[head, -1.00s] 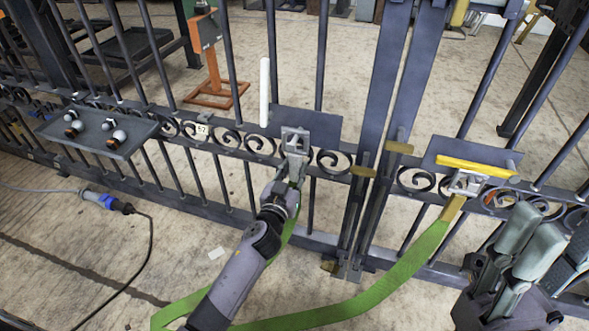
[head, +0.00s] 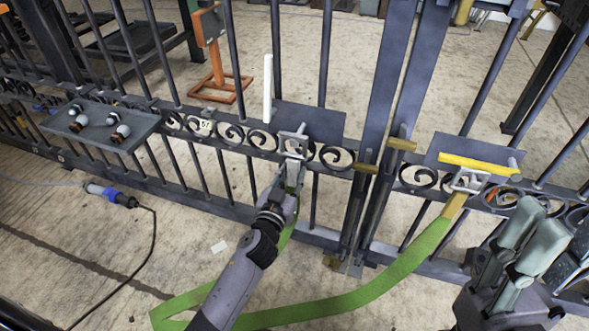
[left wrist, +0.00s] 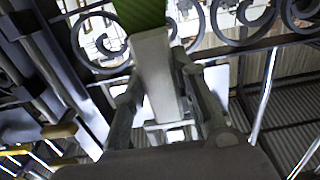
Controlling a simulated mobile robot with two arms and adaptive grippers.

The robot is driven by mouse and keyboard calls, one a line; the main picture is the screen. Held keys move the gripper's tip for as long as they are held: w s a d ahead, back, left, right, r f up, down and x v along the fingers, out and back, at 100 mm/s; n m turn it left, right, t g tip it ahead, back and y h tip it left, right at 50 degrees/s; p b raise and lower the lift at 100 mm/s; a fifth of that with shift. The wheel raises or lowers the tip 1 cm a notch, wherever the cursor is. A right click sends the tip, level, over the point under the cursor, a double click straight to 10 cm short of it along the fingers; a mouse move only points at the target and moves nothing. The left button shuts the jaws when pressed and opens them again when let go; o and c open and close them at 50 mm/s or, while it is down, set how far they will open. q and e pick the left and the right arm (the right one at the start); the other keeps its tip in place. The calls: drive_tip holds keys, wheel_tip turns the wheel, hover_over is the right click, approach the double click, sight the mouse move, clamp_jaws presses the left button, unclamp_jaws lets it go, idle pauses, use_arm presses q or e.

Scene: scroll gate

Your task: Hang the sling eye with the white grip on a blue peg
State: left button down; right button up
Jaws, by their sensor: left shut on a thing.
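My left gripper (head: 291,172) is shut on the white grip of the sling eye, a pale block that fills the space between its fingers in the left wrist view (left wrist: 158,80). The eye's square metal frame (head: 292,145) is in front of the left dark blue-grey plate (head: 325,123). A short pin (head: 301,128) shows at its upper edge; I cannot tell whether the frame is around it. The green strap (head: 350,306) loops low to the other eye (head: 467,181), with a yellow grip (head: 453,206), at the right plate. My right gripper (head: 530,235) is beside it, its opening unclear.
The dark gate with scrolls (head: 232,132) spans the view. A white bar (head: 267,88) stands upright by the left plate; a yellow bar (head: 478,165) lies across the right one. A shelf with knobs (head: 95,127) is at left. A cable with a blue connector (head: 108,194) lies on the floor.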

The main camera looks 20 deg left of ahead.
use_arm(q)
drive_tip(key=shift+s+r, duration=0.1)
drive_tip(key=shift+s, duration=1.55)
drive_tip(key=shift+s+a, duration=0.15)
drive_tip(key=shift+s, duration=2.35)
